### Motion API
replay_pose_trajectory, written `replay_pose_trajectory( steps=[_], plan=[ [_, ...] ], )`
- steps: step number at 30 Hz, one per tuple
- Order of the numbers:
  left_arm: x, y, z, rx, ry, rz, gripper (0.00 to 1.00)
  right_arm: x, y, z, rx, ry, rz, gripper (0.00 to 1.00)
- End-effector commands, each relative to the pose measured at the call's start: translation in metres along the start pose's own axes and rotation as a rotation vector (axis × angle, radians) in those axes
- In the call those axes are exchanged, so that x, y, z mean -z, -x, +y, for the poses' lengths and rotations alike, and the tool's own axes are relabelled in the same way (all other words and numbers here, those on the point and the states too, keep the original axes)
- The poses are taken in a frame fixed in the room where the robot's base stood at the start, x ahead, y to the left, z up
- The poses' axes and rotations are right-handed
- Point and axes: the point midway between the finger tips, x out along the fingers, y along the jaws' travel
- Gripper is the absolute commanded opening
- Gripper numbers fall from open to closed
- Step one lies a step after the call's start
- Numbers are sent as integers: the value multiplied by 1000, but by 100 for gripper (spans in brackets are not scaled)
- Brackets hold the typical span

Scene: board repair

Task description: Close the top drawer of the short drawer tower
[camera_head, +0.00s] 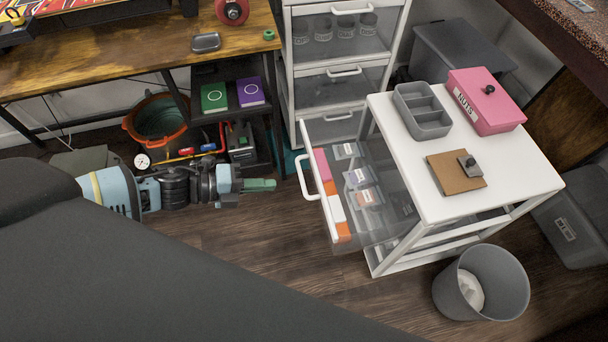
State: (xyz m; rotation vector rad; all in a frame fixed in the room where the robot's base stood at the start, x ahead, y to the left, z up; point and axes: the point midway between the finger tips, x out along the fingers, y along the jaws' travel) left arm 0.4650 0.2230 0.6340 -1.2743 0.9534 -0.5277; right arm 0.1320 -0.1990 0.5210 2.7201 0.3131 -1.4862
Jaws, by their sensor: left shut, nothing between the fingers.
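The short drawer tower (480,185) has a white frame and top and stands right of centre. Its top drawer (385,235) is clear-sided and pulled far out to the left. A white handle (306,180) is on the drawer's front. Small labelled boxes and pink, white and orange items lie inside. My left gripper (258,185) comes in from the left, with shut greenish fingers and nothing between them. It is left of the drawer handle and apart from it. My right gripper is not in view.
A tall white drawer tower (344,72) stands behind. On the short tower's top are a grey divided tray (422,112), a pink box (486,100) and a brown board (455,172). A grey bin (482,283) stands in front.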

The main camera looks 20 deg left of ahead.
Motion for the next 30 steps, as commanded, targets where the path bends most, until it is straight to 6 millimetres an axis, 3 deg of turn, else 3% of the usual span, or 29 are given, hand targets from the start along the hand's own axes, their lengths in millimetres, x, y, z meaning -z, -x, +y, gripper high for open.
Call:
replay_pose_trajectory(
  steps=[5, 18, 24, 30],
  plan=[
    [0, -14, -1, 3, 3, 0, 0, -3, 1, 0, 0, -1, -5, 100],
    [0, -83, -1, 2, 4, -1, 0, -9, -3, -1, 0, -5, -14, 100],
    [0, -98, 0, 1, 4, -1, 0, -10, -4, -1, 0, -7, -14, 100],
    [0, -100, 0, 0, 5, -1, 0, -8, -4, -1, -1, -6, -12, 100]
  ],
)
